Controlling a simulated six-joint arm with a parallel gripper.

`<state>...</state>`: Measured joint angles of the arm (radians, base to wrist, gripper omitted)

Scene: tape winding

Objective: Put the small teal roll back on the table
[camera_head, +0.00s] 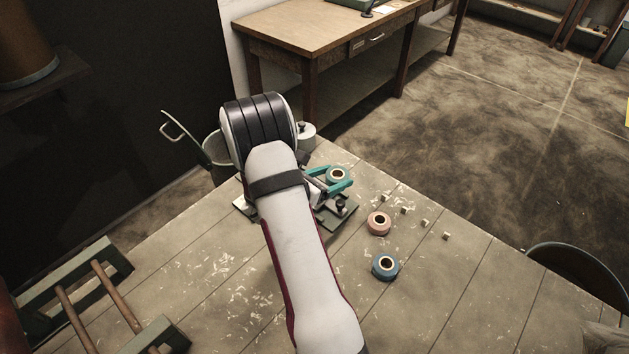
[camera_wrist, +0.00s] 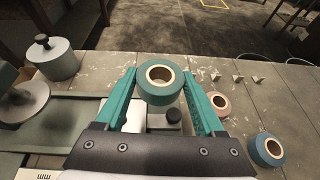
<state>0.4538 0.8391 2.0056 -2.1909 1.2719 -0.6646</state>
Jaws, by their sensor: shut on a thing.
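The small teal roll (camera_head: 338,175) is between the fingers of my gripper (camera_head: 331,181). In the wrist view the teal roll (camera_wrist: 160,80) shows its pale core and dark hole, with a teal finger of my gripper (camera_wrist: 161,88) against each side. The gripper is shut on it. The roll appears held above the winding device (camera_head: 338,211) with its dark knob. The table (camera_head: 220,290) is pale, worn planks, with bare wood to the right of the roll. My arm hides much of the device in the head view.
A pink roll (camera_head: 378,223) and a blue roll (camera_head: 385,267) lie on the table to the right. Several small pale cubes (camera_head: 425,223) lie near the far right edge. Bare planks lie at the front.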

